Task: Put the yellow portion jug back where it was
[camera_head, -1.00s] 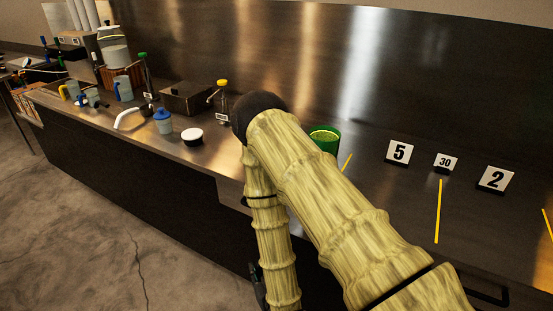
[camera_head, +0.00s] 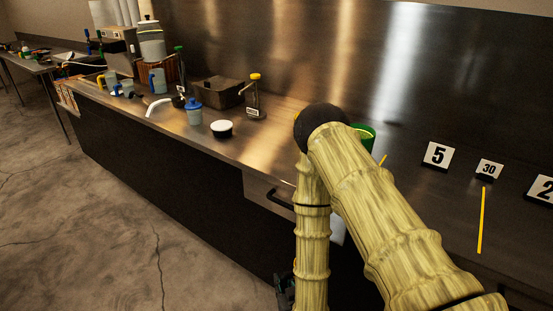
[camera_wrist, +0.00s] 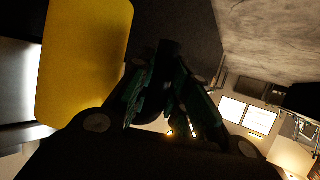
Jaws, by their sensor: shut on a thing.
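The yellow portion jug (camera_wrist: 82,62) appears as a large smooth yellow surface at the upper left of the wrist view. My gripper (camera_wrist: 168,92) has its green-padded fingers closed around a dark part between them, which seems to be the jug's handle; the join is too dark to see. In the head view my gripper shows only as a dark piece (camera_head: 284,290) low behind my arm, and the held jug is hidden. A jug with a yellow handle (camera_head: 101,82) stands at the far left of the counter.
A green container (camera_head: 367,135) is behind my arm. Number signs (camera_head: 438,155) stand right. Floor (camera_head: 110,220) is clear.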

